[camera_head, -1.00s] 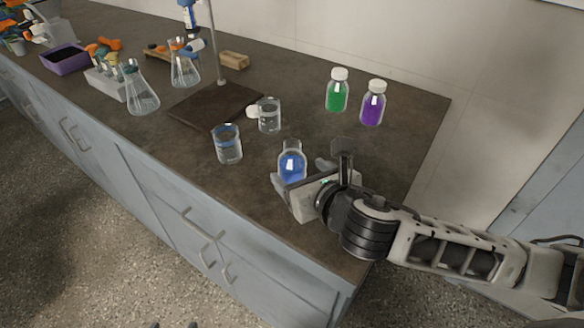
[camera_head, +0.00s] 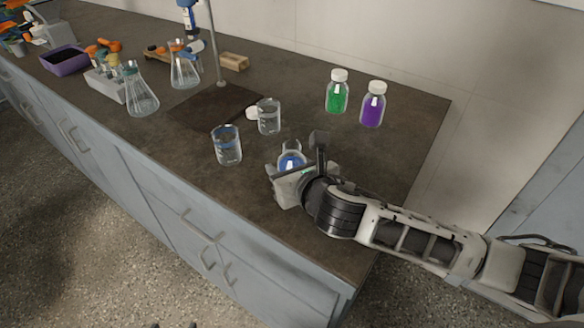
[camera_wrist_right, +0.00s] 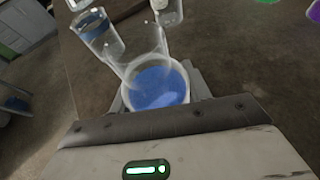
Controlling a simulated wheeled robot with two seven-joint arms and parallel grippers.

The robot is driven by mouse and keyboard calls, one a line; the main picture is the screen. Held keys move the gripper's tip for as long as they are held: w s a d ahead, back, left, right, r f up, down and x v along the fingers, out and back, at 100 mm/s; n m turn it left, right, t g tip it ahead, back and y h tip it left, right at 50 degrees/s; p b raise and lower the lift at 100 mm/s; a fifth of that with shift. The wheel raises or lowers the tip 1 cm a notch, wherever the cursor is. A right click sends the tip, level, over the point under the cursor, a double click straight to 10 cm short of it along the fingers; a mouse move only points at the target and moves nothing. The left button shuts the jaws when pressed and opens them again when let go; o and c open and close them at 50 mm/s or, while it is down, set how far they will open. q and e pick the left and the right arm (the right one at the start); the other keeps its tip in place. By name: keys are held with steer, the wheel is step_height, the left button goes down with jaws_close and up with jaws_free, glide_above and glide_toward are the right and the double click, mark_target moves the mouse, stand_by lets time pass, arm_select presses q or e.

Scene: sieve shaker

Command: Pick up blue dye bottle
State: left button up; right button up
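The blue dye bottle (camera_head: 291,160) is a clear, uncapped bottle with blue liquid, on the counter near its front edge. My right gripper (camera_head: 291,172) is low at the bottle and hides its lower part in the head view. In the right wrist view the bottle (camera_wrist_right: 158,85) is between the two pale fingers, which lie close along its sides. I cannot tell whether they touch it. My left gripper is not clearly in view.
Two clear beakers (camera_head: 227,146) (camera_head: 269,116) and a white cap (camera_head: 252,113) are left of the bottle. Green (camera_head: 337,93) and purple (camera_head: 373,106) bottles stand behind to the right. A stand base (camera_head: 215,105) and flasks (camera_head: 141,92) are farther left. The counter right of my gripper is clear.

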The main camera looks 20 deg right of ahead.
mark_target(287, 155)
steer(key=shift+r, duration=0.1)
stand_by(0.3)
steer(key=shift+r+p, duration=0.3)
steer(key=shift+r, duration=1.35)
steer(key=s+a+r+p, duration=0.1)
steer(key=s+a+r, duration=0.7)
steer(key=s, duration=0.3)
steer(key=shift+a+r+p, duration=0.2)
steer(key=shift+r+p, duration=0.1)
steer(key=shift+r, duration=0.4)
